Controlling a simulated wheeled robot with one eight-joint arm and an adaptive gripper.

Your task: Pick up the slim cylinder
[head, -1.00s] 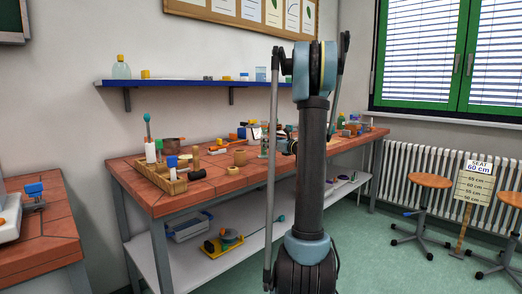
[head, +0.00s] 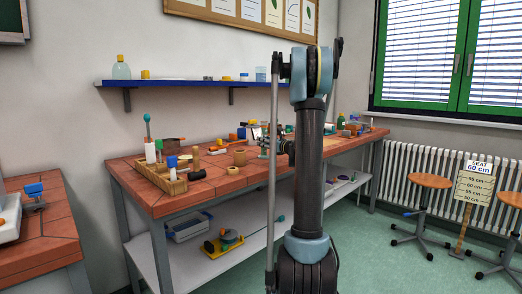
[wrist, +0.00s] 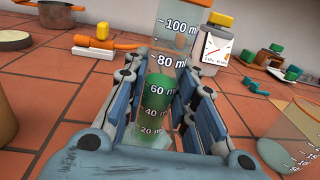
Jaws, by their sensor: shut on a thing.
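The slim cylinder (wrist: 156,96) stands between the pads of my gripper (wrist: 162,76) in the wrist view. It looks clear, with white volume marks from 20 up to 100. In the head view my gripper (head: 272,140) is over the tiled bench (head: 222,180), partly hidden by my arm, and the cylinder cannot be made out there.
In the wrist view, a white bottle with a yellow cap (wrist: 215,45) stands just beyond the fingers. A clear beaker (wrist: 290,140) is close on the right, a brown pot (wrist: 5,120) on the left. An orange-handled tool (wrist: 110,45) and green blocks (wrist: 265,57) lie farther back.

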